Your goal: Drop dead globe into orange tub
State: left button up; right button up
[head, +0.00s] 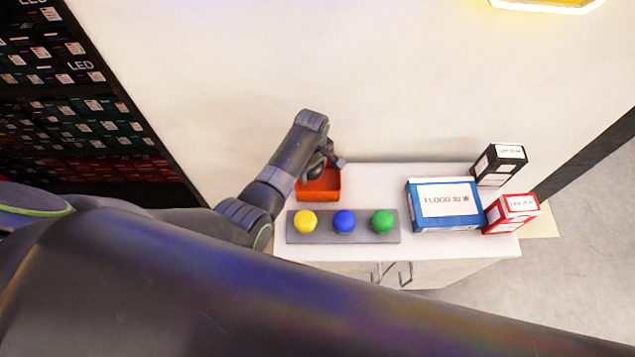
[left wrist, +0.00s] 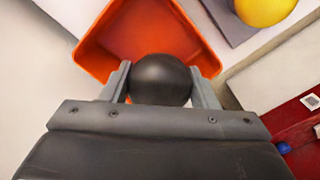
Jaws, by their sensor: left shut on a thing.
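The orange tub (head: 322,187) stands at the back left of the white cabinet top. It also shows in the left wrist view (left wrist: 97,49), open side facing the camera. My left gripper (head: 334,162) is over the tub in the head view. In the left wrist view its two fingers (left wrist: 160,84) are shut on a dark round globe (left wrist: 160,78), which is seen in front of the tub's opening. The globe's height above the tub floor is hard to tell. In the head view the globe is hidden or too small to make out. My right gripper is not in view.
A grey panel with yellow (head: 305,221), blue (head: 344,220) and green (head: 382,221) domes lies in front of the tub. A blue box (head: 445,204), a black box (head: 498,164) and a red box (head: 511,213) stand at the right. Dark shelves (head: 75,100) are at far left.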

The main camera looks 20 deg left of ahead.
pick_arm(q)
jog(key=o, duration=1.1)
jog(key=shift+c, duration=0.2)
jog(key=shift+r, duration=0.1)
notch_tip(320, 180, up, 17)
jog(key=shift+r+p, duration=0.15)
jog(key=shift+p, duration=0.25)
